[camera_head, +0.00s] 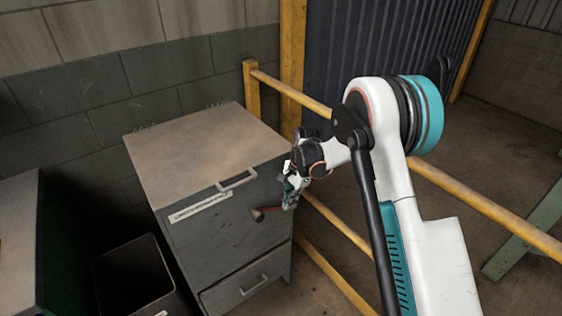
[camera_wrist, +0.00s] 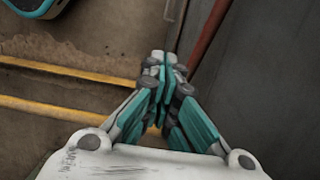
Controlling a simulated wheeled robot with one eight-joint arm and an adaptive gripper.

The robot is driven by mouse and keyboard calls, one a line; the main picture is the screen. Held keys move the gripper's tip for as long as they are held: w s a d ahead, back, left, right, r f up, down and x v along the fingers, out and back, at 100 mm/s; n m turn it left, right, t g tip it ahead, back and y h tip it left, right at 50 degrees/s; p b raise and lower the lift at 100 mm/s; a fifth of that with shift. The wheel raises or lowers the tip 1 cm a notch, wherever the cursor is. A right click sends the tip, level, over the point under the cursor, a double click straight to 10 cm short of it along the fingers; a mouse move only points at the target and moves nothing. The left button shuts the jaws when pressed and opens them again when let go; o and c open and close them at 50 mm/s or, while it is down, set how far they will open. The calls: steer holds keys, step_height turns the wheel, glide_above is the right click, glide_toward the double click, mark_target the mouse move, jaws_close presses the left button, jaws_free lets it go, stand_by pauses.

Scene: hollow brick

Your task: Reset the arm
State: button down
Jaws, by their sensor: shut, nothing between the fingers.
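My arm reaches in from the right in the head view. It is bent, and my gripper (camera_head: 290,192) hangs in front of the right part of the grey cabinet (camera_head: 240,235). In the wrist view the teal-and-grey fingers of my gripper (camera_wrist: 163,68) are together, with nothing held between them. A reddish-brown rod (camera_head: 266,212) sticks out at the cabinet's front, just left of the gripper. The rod also shows in the wrist view (camera_wrist: 210,32), to the right of the fingertips and apparently apart from them.
The cabinet has a bar handle (camera_head: 238,180), a white label (camera_head: 200,206) and a lower drawer handle (camera_head: 254,285). A dark open bin (camera_head: 110,262) stands at the lower left. A yellow railing (camera_head: 485,205) runs behind my arm. Bare floor shows at the right.

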steer(key=s+d+r+n+t, duration=0.1)
steer(key=s+d+r+n, duration=0.2)
steer(key=r, duration=0.5)
steer(key=s+d+r+t, duration=0.2)
steer(key=s+r, duration=0.3)
steer(key=r, duration=0.3)
steer(key=s+d+r+n+t, duration=0.1)
steer(key=s+d+r+n, duration=0.2)
steer(key=r, duration=0.5)
steer(key=s+d+r+n+t, duration=0.1)
steer(key=s+d, duration=0.1)
steer(key=s, duration=0.5)
steer(key=s+d+r+n+t+h, duration=0.1)
steer(key=s+d+n+t, duration=0.1)
steer(key=s, duration=0.5)
steer(key=s+d+r+n+t+h, duration=0.1)
steer(key=s+d+r+n, duration=0.1)
steer(key=s, duration=0.6)
steer(key=shift+d+t, duration=0.3)
steer(key=shift+d, duration=0.1)
